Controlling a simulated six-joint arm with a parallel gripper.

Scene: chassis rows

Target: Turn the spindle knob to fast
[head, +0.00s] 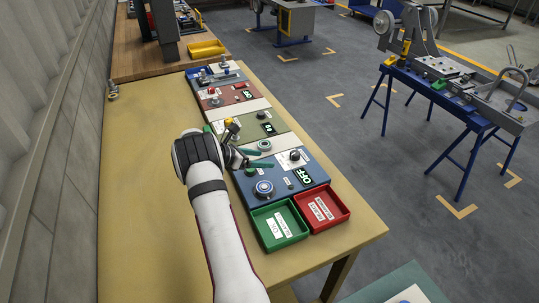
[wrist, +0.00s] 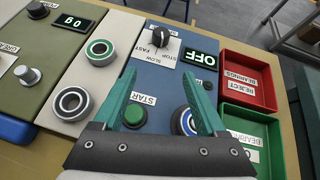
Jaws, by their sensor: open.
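The spindle knob (wrist: 165,37) is a dark round knob on a white plate marked SLOW and FAST, on the blue panel (wrist: 150,88). I cannot tell which word it points at. It also shows in the head view (head: 295,155). A display (wrist: 199,60) beside it reads OFF. My gripper (wrist: 160,77) has two teal fingers, spread apart with nothing between them. It is over the blue panel, with the knob beyond the fingertips and apart from them. In the head view my gripper (head: 266,159) is left of the knob.
A green START button (wrist: 134,115) and a blue-ringed round part (wrist: 187,122) lie near the fingers. Two bearings (wrist: 100,52) (wrist: 70,103) sit on the pale strip. A red tray (head: 322,208) and a green tray (head: 279,224) stand at the panel's near end. The table's left side is clear.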

